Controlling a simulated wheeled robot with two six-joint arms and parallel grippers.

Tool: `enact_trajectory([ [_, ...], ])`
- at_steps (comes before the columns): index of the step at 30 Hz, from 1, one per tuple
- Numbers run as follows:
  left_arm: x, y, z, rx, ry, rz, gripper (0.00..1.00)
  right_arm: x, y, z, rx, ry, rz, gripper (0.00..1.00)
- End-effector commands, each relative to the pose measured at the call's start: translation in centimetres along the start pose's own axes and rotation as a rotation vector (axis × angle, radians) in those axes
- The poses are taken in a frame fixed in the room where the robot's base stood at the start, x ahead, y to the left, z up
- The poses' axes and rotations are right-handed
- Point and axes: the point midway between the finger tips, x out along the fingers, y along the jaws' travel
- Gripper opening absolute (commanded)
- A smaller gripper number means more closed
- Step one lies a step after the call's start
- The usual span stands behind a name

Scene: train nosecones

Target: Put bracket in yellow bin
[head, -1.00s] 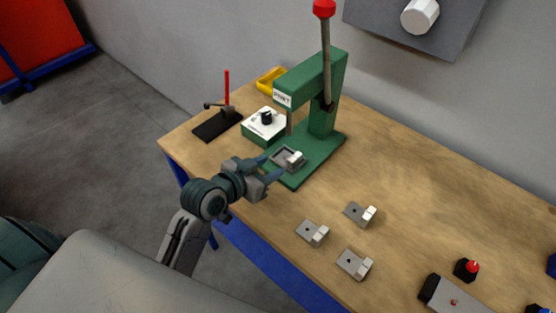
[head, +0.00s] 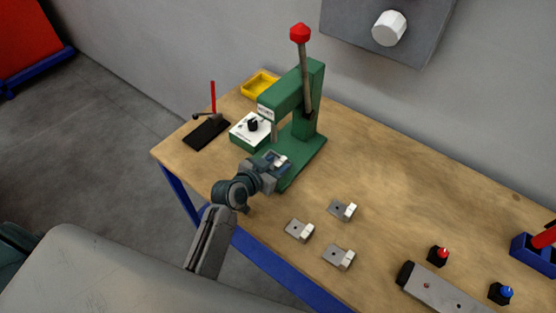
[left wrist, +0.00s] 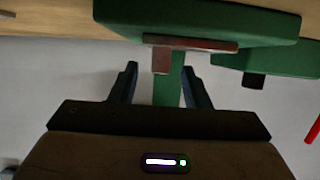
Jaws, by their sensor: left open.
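A grey bracket with a pale raised block (head: 281,160) sits on the base of the green press (head: 301,140). It is partly hidden by my left gripper (head: 274,163), which is open at the fixture. The left wrist view looks upside down. In it the bracket's block (left wrist: 161,60) hangs from the fixture plate (left wrist: 205,44), in line with the gap between my open fingers (left wrist: 163,85). I cannot tell whether the fingers touch it. Three more brackets lie on the table (head: 299,230), (head: 342,210), (head: 338,257). The yellow bin (head: 260,86) stands behind the press, at the back edge.
A white-topped control box (head: 250,131) and a black clamp with a red handle (head: 207,130) stand left of the press. The press lever (head: 305,72) rises high. Red and blue buttons (head: 438,256), (head: 501,293) and a blue tray (head: 535,255) are at right.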

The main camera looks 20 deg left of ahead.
Motion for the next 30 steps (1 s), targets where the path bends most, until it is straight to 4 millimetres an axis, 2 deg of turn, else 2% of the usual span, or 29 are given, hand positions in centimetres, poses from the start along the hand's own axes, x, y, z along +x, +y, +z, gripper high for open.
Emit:
enact_trajectory([
  [1, 0.6, 0.1, -0.4, -0.002, 0.001, 0.000, 0.43, -0.7, 0.1, -0.1, 0.000, 0.000, 0.000, 0.00],
  [6, 2.1, 0.0, -0.2, 0.000, 0.001, -0.001, 0.43, -1.0, 0.2, -0.1, 0.000, 0.000, 0.001, 0.00],
  [14, 2.4, 0.0, 0.0, 0.000, 0.001, -0.001, 0.43, -1.0, 0.2, -0.1, -0.001, 0.001, 0.002, 0.00],
  [18, 2.4, 0.0, 0.0, 0.000, 0.001, -0.001, 0.15, -1.0, 0.2, -0.1, -0.001, 0.001, 0.002, 0.00],
  [21, 2.4, 0.0, 0.0, 0.001, 0.001, -0.001, 0.00, -1.0, 0.2, -0.1, -0.001, 0.001, 0.002, 0.00],
  [30, 2.3, 0.0, -0.1, 0.001, 0.000, -0.001, 0.00, -1.0, 0.2, -0.2, -0.001, 0.001, 0.001, 0.00],
])
